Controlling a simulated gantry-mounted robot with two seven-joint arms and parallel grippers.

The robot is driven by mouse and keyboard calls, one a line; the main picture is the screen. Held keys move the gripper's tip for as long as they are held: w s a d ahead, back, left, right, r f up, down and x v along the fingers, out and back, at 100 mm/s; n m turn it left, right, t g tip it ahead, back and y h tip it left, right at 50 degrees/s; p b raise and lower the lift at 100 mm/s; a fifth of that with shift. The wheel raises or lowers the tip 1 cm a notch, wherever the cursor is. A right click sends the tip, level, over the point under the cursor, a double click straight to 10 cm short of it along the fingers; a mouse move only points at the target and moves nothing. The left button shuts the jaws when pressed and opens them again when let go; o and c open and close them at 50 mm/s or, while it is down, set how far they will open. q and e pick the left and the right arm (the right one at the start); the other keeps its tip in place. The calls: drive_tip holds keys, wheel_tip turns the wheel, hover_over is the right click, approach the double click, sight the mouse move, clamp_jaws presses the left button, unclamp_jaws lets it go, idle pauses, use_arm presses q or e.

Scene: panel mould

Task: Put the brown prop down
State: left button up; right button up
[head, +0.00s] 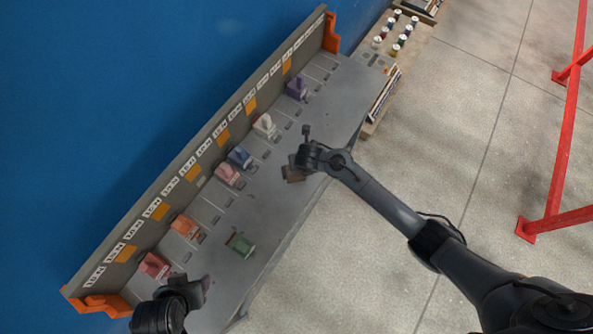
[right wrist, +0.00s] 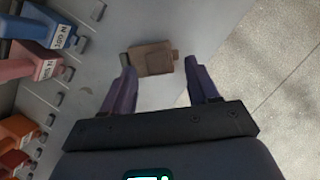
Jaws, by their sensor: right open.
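The brown prop (head: 291,175) lies on the grey table top (head: 262,212), near its front edge. In the right wrist view the brown prop (right wrist: 152,59) lies flat just beyond and between the two fingertips, with a gap at either side. My right gripper (right wrist: 160,72) is open and empty. In the head view my right gripper (head: 300,164) is over the prop and partly hides it. My left gripper (head: 204,287) is at the lower left, near the table's near end; its fingers are too unclear to read.
A row of coloured props, including purple (head: 297,88), white (head: 264,125), blue (head: 240,157), pink (head: 228,174), orange (head: 185,225) and red (head: 154,265), stands along the labelled back panel. A green prop (head: 241,244) lies nearer the front. A red frame (head: 560,180) stands on the floor.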

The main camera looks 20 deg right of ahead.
sight(295, 176)
drive_tip(key=shift+w+x, duration=0.2)
drive_tip(key=shift+x, duration=2.6)
drive_tip(key=shift+r, duration=0.1)
clamp_jaws()
